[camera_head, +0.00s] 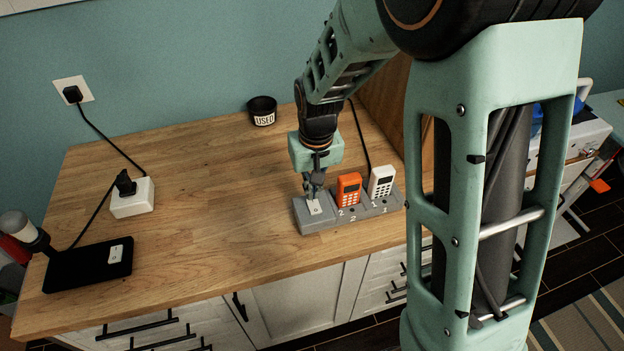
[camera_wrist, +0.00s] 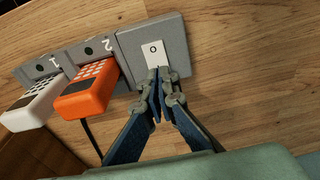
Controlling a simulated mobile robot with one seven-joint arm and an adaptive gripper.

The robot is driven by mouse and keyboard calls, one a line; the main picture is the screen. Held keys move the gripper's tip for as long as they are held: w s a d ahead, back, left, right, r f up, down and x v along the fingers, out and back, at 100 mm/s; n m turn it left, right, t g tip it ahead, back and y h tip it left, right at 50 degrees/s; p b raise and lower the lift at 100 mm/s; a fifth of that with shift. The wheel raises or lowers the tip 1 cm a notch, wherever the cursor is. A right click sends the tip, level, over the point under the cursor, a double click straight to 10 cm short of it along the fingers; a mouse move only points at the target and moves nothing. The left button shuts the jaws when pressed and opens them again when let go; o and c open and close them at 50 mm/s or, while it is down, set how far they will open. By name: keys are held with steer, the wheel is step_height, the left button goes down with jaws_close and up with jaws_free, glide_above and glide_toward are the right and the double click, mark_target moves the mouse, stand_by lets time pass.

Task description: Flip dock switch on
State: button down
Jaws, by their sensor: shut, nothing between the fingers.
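The grey dock (camera_head: 345,219) stands on the wooden counter near its front right. A white rocker switch (camera_head: 315,207) marked with an "O" sits at the dock's left end; in the wrist view the switch (camera_wrist: 154,55) shows past my fingertips. An orange handset (camera_head: 348,189) stands in slot 2 and a white handset (camera_head: 381,182) in slot 1. My gripper (camera_head: 316,192) points down over the switch with its fingers shut and empty. In the wrist view the fingertips (camera_wrist: 160,75) overlap the switch's near end; whether they touch it I cannot tell.
A black "USED" cup (camera_head: 262,111) stands at the back. A white plug block (camera_head: 132,197) and a black box (camera_head: 89,264) with a white switch lie at left. The counter's middle is clear.

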steer(key=shift+w+f, duration=0.1)
steer(key=shift+f, duration=0.55)
steer(key=shift+w+f+b, duration=0.15)
steer(key=shift+f+b, duration=0.35)
steer(key=shift+b, duration=0.1)
steer(key=shift+r, duration=0.15)
steer(key=shift+s, duration=0.2)
steer(key=shift+s+d+r, duration=0.15)
steer(key=shift+s+r, duration=0.15)
steer(key=shift+s, duration=0.25)
